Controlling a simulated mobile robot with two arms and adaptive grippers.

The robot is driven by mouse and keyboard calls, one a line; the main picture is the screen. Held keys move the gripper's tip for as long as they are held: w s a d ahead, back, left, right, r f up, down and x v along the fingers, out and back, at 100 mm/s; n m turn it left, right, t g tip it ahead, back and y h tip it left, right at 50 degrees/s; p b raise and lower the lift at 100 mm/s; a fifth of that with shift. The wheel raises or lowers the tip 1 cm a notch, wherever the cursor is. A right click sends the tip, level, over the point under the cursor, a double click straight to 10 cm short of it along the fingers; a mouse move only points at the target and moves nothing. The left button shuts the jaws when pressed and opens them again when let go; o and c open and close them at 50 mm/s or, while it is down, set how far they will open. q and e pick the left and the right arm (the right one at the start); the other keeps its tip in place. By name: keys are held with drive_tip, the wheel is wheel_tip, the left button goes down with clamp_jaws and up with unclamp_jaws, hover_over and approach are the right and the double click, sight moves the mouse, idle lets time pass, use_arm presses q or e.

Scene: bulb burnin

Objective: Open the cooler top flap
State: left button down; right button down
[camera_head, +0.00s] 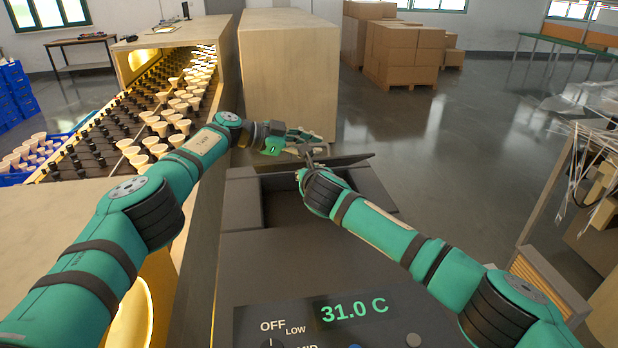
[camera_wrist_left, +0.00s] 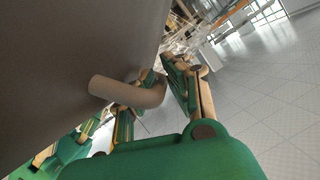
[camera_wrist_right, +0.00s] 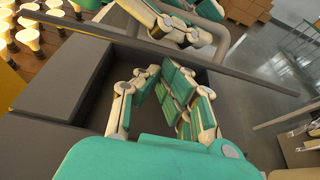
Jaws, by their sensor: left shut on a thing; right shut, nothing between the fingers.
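The cooler (camera_head: 290,255) is a dark grey box in front of me with a display reading 31.0 C. Its top flap (camera_head: 350,159) is lifted at the far side, and part of the dark opening (camera_head: 285,208) shows. The flap's thin edge (camera_wrist_right: 255,82) crosses the right wrist view. My left gripper (camera_head: 305,139) is shut on the flap's tube handle (camera_wrist_left: 130,92). The flap's flat face (camera_wrist_left: 70,55) fills the upper left of the left wrist view. My right gripper (camera_head: 307,172) is shut and empty, over the opening on the near side of the flap.
A bench with rows of bulbs (camera_head: 165,125) stands left of the cooler. A pale cabinet (camera_head: 290,75) stands behind it. Cardboard boxes (camera_head: 400,55) are farther back. Open floor (camera_head: 450,130) lies to the right, with a cluttered rack (camera_head: 590,190) at the right edge.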

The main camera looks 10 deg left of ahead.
use_arm(q)
drive_tip(key=shift+s+d+f, duration=0.15)
drive_tip(key=shift+f, duration=0.2)
drive_tip(key=c, duration=1.7)
unclamp_jaws()
drive_tip(key=shift+c, duration=0.2)
drive_tip(key=shift+o, duration=0.5)
drive_tip(key=shift+f, duration=0.1)
